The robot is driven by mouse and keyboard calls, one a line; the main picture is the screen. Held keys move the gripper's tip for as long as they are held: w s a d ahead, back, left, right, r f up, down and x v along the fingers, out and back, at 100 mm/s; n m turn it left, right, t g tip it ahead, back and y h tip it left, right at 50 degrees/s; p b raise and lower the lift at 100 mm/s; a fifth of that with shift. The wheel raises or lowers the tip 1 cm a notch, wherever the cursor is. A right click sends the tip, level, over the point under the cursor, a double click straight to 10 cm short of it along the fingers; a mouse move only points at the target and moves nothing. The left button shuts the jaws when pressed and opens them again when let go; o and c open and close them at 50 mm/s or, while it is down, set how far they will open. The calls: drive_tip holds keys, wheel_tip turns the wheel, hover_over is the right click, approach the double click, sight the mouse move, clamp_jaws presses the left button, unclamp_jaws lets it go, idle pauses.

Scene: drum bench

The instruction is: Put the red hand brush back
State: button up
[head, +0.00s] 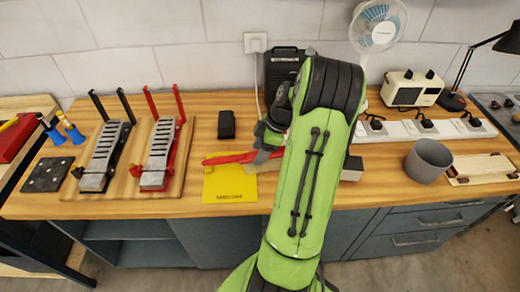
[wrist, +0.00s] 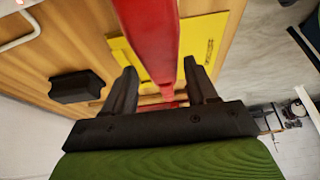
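The red hand brush (head: 228,159) lies across or just above the upper part of a yellow sheet (head: 232,188) with dark lettering on the bench. My gripper (head: 268,152) is at the brush's right part, which my arm partly hides. In the wrist view, the long red brush (wrist: 150,35) runs from the top edge down between my two dark fingers (wrist: 160,75). The yellow sheet (wrist: 205,40) shows behind it. The fingers stand apart on either side of the red part. Whether they press on it is unclear, and its bristles cannot be made out.
A dark block (head: 226,125) lies behind the sheet. Two metal pedals (head: 158,155) stand on a board at left. A grey cup (head: 428,160), a power strip (head: 420,129), a fan (head: 377,28) and a cream device (head: 411,89) stand at right. Bare wood shows left of the sheet.

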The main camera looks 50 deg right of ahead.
drive_tip(key=shift+o, duration=0.7)
drive_tip(key=shift+r, duration=0.1)
drive_tip(key=p+v, duration=0.4)
drive_tip(key=v, duration=0.9)
drive_tip(key=w+a+r+m+h, duration=0.15)
drive_tip(key=a+r, duration=0.25)
drive_tip(key=a, duration=0.7)
drive_tip(key=w+a+r+m+h, duration=0.1)
drive_tip(key=w+a+r+m, duration=0.2)
drive_tip(key=a, duration=0.8)
drive_tip(key=s+a+m+t, duration=0.2)
drive_tip(key=s+a+m, duration=0.1)
drive_tip(key=s+a, duration=0.7)
drive_tip(key=shift+s+a+r+m, duration=0.25)
drive_tip(key=shift+s+r+m, duration=0.15)
drive_tip(key=shift+s, duration=0.3)
drive_tip(key=shift+d+h, duration=0.1)
drive_tip(key=shift+h, duration=0.15)
